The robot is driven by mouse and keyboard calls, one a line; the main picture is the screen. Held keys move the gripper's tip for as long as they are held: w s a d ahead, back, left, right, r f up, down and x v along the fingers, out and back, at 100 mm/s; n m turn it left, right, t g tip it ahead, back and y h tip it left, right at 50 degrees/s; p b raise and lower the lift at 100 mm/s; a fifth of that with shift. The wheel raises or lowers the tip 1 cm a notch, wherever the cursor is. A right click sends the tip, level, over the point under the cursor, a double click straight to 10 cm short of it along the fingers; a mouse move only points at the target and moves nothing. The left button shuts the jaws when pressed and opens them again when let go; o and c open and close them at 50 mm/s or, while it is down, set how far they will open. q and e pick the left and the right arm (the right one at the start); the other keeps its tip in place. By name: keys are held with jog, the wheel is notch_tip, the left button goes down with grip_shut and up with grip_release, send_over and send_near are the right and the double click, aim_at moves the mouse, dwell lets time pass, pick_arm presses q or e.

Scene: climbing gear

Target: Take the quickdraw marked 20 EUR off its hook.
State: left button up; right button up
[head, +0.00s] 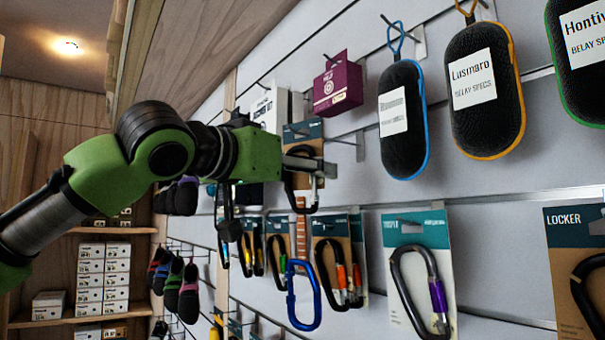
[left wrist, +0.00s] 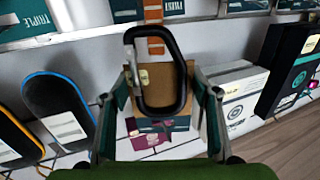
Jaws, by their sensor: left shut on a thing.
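A quickdraw (head: 301,235) with a black upper carabiner, an orange striped sling and a blue lower carabiner hangs upright in front of the wall panel. My left gripper (head: 313,167) is shut on its black carabiner. In the left wrist view the black carabiner (left wrist: 182,72) lies between the two fingers, with the orange sling (left wrist: 154,44) running on from it. I cannot tell whether the carabiner still touches a hook. No readable 20 EUR mark shows. My right gripper is in neither view.
Carded carabiners (head: 416,230) hang close to the right and behind. Black pouches (head: 402,120) and a maroon box (head: 337,84) hang above. White boxes (head: 103,270) stand on a wooden shelf at left. A bare hook (head: 352,142) juts from the panel.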

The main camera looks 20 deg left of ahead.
pick_arm(q)
jog(key=shift+s+a, duration=0.1)
jog(key=shift+a, duration=0.05)
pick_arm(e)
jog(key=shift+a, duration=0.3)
pick_arm(q)
jog(key=shift+s+a+r, duration=0.15)
jog(key=shift+s+a, duration=0.2)
jog(key=shift+s, duration=0.15)
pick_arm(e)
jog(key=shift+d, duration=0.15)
pick_arm(q)
jog(key=shift+s+a+r, duration=0.15)
jog(key=shift+s+a, duration=0.5)
jog(key=shift+s, duration=0.2)
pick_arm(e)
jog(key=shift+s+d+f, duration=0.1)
pick_arm(q)
jog(key=s+a, duration=0.4)
jog(key=s, duration=0.1)
jog(key=shift+s+a+r+b, duration=0.15)
jog(key=shift+s+r+b, duration=0.05)
jog(key=shift+s+b, duration=0.1)
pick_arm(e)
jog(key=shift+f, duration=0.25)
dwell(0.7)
